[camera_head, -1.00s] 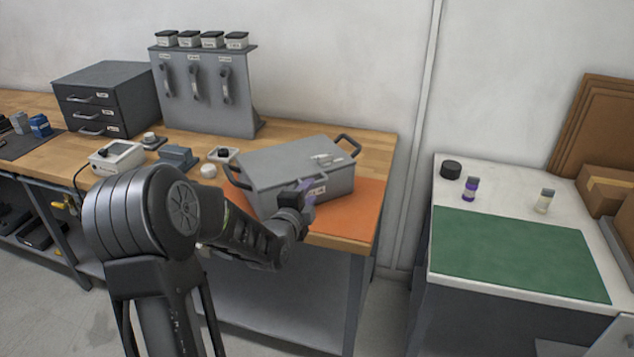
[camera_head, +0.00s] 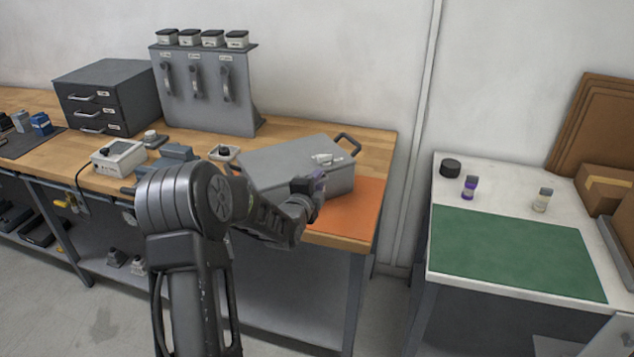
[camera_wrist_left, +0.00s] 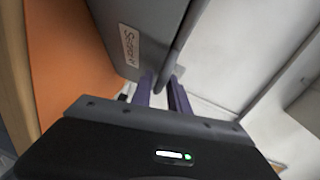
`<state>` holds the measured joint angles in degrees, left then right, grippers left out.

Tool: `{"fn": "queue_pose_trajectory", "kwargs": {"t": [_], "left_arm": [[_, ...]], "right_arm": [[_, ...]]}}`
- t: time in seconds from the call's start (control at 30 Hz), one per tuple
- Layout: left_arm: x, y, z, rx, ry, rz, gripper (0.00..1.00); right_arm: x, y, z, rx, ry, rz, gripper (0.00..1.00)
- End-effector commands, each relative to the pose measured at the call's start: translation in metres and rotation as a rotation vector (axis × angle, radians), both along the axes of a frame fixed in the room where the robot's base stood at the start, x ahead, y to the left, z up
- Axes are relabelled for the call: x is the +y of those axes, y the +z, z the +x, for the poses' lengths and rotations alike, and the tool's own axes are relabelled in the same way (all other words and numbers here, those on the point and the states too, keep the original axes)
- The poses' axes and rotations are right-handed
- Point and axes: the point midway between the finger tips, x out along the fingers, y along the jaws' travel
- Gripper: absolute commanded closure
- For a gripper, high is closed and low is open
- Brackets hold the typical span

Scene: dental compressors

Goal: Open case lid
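The grey case (camera_head: 290,166) sits at the right end of the wooden bench, partly on an orange mat (camera_head: 352,212). Its lid is shut, with small pale items on top. One dark handle (camera_head: 348,143) shows at its far right end; the near left end is largely hidden by my arm. My left gripper (camera_head: 318,182) is at the case's front face, towards the right. In the left wrist view its two purple fingers (camera_wrist_left: 160,82) stand a little apart beside the case's edge (camera_wrist_left: 178,50). Whether they touch it is unclear. My right gripper is not in view.
A grey stand (camera_head: 205,95) with hanging handles and a drawer unit (camera_head: 105,98) stand at the back of the bench. A white table (camera_head: 510,185) with a green mat (camera_head: 515,252) and small bottles is at the right, across a gap. The orange mat's right part is clear.

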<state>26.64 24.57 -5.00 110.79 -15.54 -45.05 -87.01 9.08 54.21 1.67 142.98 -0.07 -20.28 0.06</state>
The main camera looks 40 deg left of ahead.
Motion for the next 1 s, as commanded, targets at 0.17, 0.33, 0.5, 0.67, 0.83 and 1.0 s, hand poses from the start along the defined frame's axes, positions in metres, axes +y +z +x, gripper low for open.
{"fn": "queue_pose_trajectory", "kwargs": {"t": [0.17,0.33,0.5,0.67,0.83,1.0], "left_arm": [[-0.0007,-0.0023,-0.0005,0.006,-0.001,-0.002,0.97],[-0.0010,-0.0037,-0.0009,0.008,-0.001,-0.004,1.00],[-0.0015,-0.0050,-0.0011,0.011,-0.002,-0.005,1.00],[-0.0018,-0.0063,-0.0014,0.013,-0.002,-0.007,1.00],[-0.0022,-0.0074,-0.0017,0.015,-0.002,-0.008,1.00],[-0.0024,-0.0082,-0.0019,0.017,-0.003,-0.009,1.00]], "right_arm": [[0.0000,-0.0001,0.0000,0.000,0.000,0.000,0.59],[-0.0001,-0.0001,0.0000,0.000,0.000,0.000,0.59],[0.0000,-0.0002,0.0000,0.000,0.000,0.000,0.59],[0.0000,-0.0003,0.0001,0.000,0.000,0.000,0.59],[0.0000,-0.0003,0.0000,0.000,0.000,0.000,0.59],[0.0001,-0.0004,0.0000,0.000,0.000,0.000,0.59]]}}
